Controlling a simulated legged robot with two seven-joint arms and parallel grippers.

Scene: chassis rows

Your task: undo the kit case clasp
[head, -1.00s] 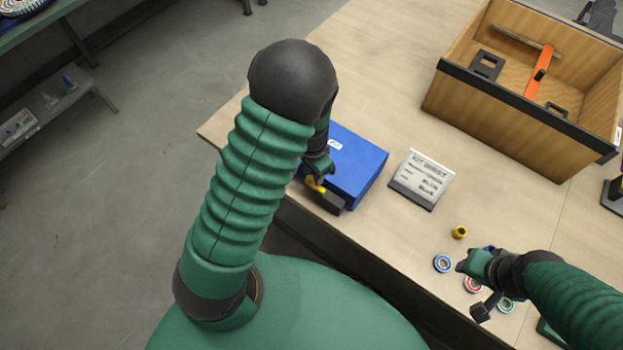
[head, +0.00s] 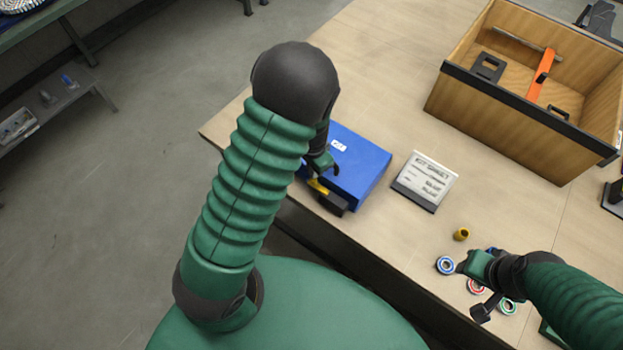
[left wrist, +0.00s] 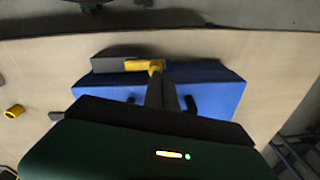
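The blue kit case (head: 358,170) lies shut near the front left edge of the bench. Its yellow clasp (head: 317,187) is on the near side, beside a dark block (head: 333,204). The left wrist view shows the clasp (left wrist: 146,65) and the blue lid (left wrist: 218,92). My left gripper (left wrist: 158,80) is over the case, its grey fingers close together and their tips at the clasp; I cannot tell whether they touch it. In the head view my arm partly hides this gripper. My right gripper (head: 470,278) hangs near some small rings; its fingers are unclear.
A sign (head: 425,181) stands right of the case. A wooden box (head: 500,115) stands farther back. The bench between is clear.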

